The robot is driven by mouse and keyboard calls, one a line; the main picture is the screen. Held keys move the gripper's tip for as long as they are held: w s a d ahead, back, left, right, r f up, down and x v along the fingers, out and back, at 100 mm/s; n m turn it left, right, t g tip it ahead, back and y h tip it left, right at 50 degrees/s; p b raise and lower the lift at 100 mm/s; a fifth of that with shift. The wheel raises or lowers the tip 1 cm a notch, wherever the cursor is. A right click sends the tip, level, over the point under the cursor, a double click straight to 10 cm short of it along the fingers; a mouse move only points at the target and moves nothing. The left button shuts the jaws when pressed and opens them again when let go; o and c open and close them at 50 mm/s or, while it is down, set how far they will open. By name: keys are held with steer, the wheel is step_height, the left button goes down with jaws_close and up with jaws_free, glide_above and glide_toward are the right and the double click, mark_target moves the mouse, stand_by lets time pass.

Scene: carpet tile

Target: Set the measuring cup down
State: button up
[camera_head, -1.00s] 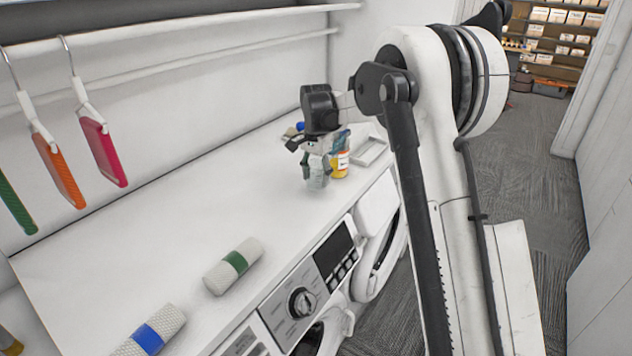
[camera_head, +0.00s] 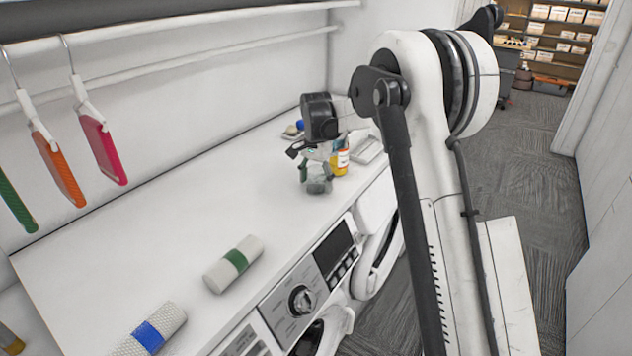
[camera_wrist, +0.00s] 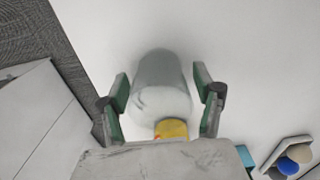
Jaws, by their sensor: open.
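The measuring cup (camera_wrist: 160,88) is a translucent, pale grey vessel. In the wrist view it is between the two green-padded fingers of my gripper (camera_wrist: 160,84), with a narrow gap on each side. In the head view my gripper (camera_head: 317,178) is low over the white counter (camera_head: 225,195), its fingers spread around the cup. The cup appears to stand on the counter, but the fingers largely hide it there.
A yellow bottle with a white label (camera_head: 340,161) stands close behind my gripper. A pale tray (camera_head: 369,150) lies beyond it. Two rolled towels, one green-banded (camera_head: 234,264) and one blue-banded (camera_head: 149,333), lie nearer. The counter's middle is clear.

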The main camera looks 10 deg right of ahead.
step_height(320, 180, up, 12)
steer(key=r+b, duration=0.1)
steer(key=s+r+n+t, duration=0.2)
steer(key=s+r, duration=0.3)
steer(key=s, duration=0.4)
steer(key=s+r+n+t, duration=0.1)
steer(key=s+r+n, duration=0.2)
steer(key=s, duration=0.9)
steer(key=s+f+n+t, duration=0.2)
steer(key=s+f, duration=0.2)
steer(key=s, duration=0.7)
steer(key=s+f+n+t, duration=0.2)
steer(key=s+f, duration=0.3)
steer(key=s, duration=0.6)
steer(key=shift+n, duration=0.3)
steer(key=shift+f, duration=0.15)
step_height(320, 180, down, 6)
steer(key=b, duration=0.6)
steer(key=shift+f, duration=0.2)
